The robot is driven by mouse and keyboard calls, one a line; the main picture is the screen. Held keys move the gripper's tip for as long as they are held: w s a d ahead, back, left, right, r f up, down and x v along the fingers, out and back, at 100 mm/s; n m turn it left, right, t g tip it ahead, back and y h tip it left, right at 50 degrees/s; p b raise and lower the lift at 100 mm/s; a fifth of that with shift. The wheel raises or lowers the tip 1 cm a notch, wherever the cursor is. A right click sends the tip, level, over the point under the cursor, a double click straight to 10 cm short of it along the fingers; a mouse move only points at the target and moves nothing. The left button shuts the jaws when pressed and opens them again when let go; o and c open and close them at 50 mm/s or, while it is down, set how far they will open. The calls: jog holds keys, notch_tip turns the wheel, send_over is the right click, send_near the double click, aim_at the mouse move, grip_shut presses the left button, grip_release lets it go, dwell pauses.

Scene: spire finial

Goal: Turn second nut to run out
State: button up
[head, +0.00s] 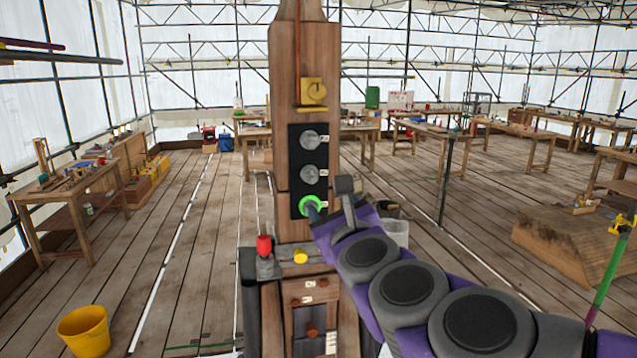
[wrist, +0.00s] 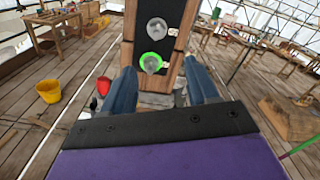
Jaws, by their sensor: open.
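A black plate (head: 297,157) on the wooden post (head: 284,70) carries three grey nuts in a column: top nut (head: 310,139), middle nut (head: 310,174) and bottom nut (head: 309,206). The bottom nut has a bright green ring around it. In the wrist view, the green-ringed nut (wrist: 151,62) sits below another grey nut (wrist: 157,28). My gripper (head: 332,199) is at the right of the bottom nut in the head view. In the wrist view its blue fingers (wrist: 162,78) stand wide apart, with the green-ringed nut between them in the picture. I cannot tell whether they touch it.
A yellow box (head: 313,92) is on the post above the plate. A red-topped item (head: 264,246) and a yellow knob (head: 300,257) are on the ledge below. A yellow bucket (head: 84,331) stands on the floor at left. Workbenches stand farther back.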

aim_at(312, 181)
jog(key=x, duration=1.2)
jog(key=shift+w+a+f+b, duration=0.1)
jog(key=shift+w+a+b, duration=0.1)
jog(key=shift+a+b, duration=0.1)
jog(key=shift+w+a, duration=0.3)
jog(key=shift+w, duration=0.3)
jog(key=shift+c, duration=0.3)
jog(key=c, duration=1)
